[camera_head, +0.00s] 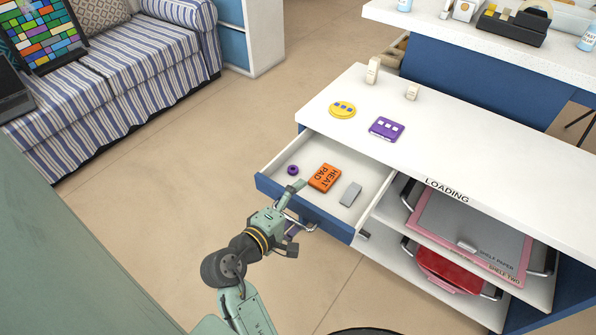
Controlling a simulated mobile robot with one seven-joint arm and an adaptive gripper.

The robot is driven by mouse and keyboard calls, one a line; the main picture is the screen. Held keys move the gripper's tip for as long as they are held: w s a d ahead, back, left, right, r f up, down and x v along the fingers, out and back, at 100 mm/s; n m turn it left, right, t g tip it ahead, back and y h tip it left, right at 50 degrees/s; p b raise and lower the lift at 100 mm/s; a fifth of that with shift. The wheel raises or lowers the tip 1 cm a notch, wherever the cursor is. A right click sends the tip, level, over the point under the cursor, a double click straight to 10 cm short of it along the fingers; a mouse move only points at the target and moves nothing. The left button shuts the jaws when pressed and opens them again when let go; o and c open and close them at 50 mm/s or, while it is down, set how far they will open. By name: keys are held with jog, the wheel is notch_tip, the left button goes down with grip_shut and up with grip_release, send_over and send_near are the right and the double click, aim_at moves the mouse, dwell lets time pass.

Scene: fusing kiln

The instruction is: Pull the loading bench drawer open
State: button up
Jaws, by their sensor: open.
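The loading bench (350,105) has a white top and the label LOADING on its front edge. Its drawer (335,218), with a blue front and white inside, stands pulled out at the bench's left end. A metal bar handle (308,229) is on the drawer front. My gripper (295,220) is open at the handle, with one finger reaching up over the drawer's front edge and another part below. Whether the fingers touch the handle is hard to tell. In the drawer lie an orange heat pad (324,177), a grey block (350,193) and a purple ring (293,170).
Open shelves (470,245) with pink and red items are right of the drawer. A striped sofa (130,75) stands at upper left. The floor between is clear.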

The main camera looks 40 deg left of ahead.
jog(key=shift+t, duration=0.4)
notch_tip(320, 180, up, 5)
jog(key=shift+a+r, duration=0.1)
jog(key=shift+r, duration=0.05)
jog(key=shift+g, duration=0.4)
jog(key=f, duration=0.4)
jog(key=shift+s+a, duration=0.15)
jog(key=shift+a, duration=0.1)
jog(key=shift+s+d+r, duration=0.1)
jog(key=shift+s+r, duration=0.05)
jog(key=shift+c, duration=0.9)
jog(key=shift+s+p, duration=0.5)
jog(key=shift+s, duration=0.15)
jog(key=shift+c, duration=0.9)
jog(key=shift+s+r, duration=0.3)
jog(key=shift+s, duration=0.15)
jog(key=c, duration=0.5)
jog(key=shift+s+d, duration=0.1)
jog(key=shift+s, duration=0.25)
jog(key=c, duration=0.6)
jog(key=shift+s+f+p+v, duration=0.1)
jog(key=shift+f+p+v, duration=0.15)
jog(key=shift+p+v, duration=0.9)
jog(key=shift+s+f+p+v, duration=0.1)
jog(key=shift+f+p+v, duration=0.25)
jog(key=shift+v, duration=1.55)
jog(key=shift+f+p+v, duration=0.15)
jog(key=shift+p+v, duration=0.7)
jog(key=shift+v, duration=0.65)
